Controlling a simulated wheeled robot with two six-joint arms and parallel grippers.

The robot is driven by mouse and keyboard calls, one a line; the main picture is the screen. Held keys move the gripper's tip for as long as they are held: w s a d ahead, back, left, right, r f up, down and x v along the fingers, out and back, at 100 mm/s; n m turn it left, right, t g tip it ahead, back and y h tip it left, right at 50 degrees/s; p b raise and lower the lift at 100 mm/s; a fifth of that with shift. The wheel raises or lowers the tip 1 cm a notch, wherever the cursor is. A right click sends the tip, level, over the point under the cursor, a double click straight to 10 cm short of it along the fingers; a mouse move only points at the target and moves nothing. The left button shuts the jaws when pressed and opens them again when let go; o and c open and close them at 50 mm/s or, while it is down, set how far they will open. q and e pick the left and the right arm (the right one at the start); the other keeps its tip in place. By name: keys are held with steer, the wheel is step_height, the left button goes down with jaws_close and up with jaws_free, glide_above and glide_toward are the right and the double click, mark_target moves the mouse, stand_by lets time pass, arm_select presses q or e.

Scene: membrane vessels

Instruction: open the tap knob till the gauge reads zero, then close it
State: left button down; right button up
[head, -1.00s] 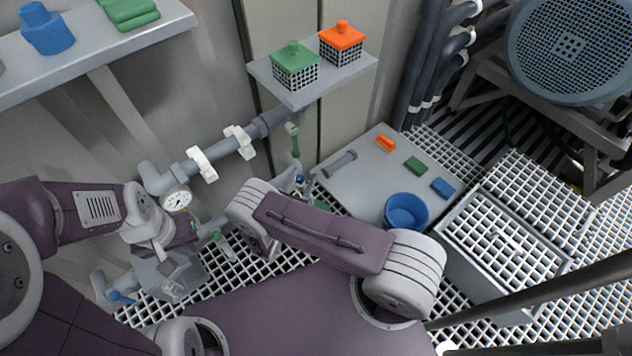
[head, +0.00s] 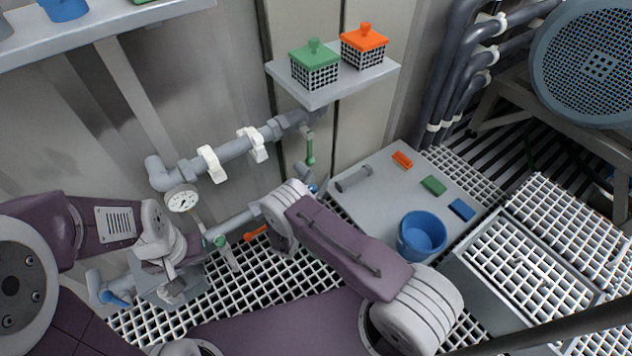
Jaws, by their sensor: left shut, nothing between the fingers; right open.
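The gauge (head: 182,199) is a round white dial on the pipe at the left; its reading is too small to tell. Just below and right of it is a small tap with a green knob (head: 220,242) on a pale stem. My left gripper (head: 173,291) points down, left of and below this knob, apart from it. It is shut and empty. My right arm's wrist (head: 284,212) is right of the knob; its gripper is hidden behind the arm.
Other valve handles are green (head: 310,150), orange (head: 256,233) and blue (head: 116,299). A shelf (head: 316,96) holds two lidded mesh boxes. A blue bucket (head: 421,236) and small coloured blocks are on a grey plate (head: 378,212). Grating covers the floor.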

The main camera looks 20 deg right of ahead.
jaws_close()
steer(key=m+g+h+b, duration=0.1)
steer(key=b, duration=0.1)
steer(key=m+g+h+b, duration=0.1)
steer(key=g+h+b, duration=0.1)
steer(key=m+g+h+b, duration=0.1)
steer(key=m, duration=0.1)
steer(key=shift+s+d+f+g+b, duration=0.3)
steer(key=shift+s+d+b, duration=0.05)
steer(key=shift+b, duration=0.05)
steer(key=shift+s+d+r+m+g+h, duration=0.1)
steer(key=shift+s+r+m+g+h, duration=0.05)
steer(key=shift+r+m+g+h, duration=0.3)
steer(key=shift+f, duration=0.1)
jaws_free()
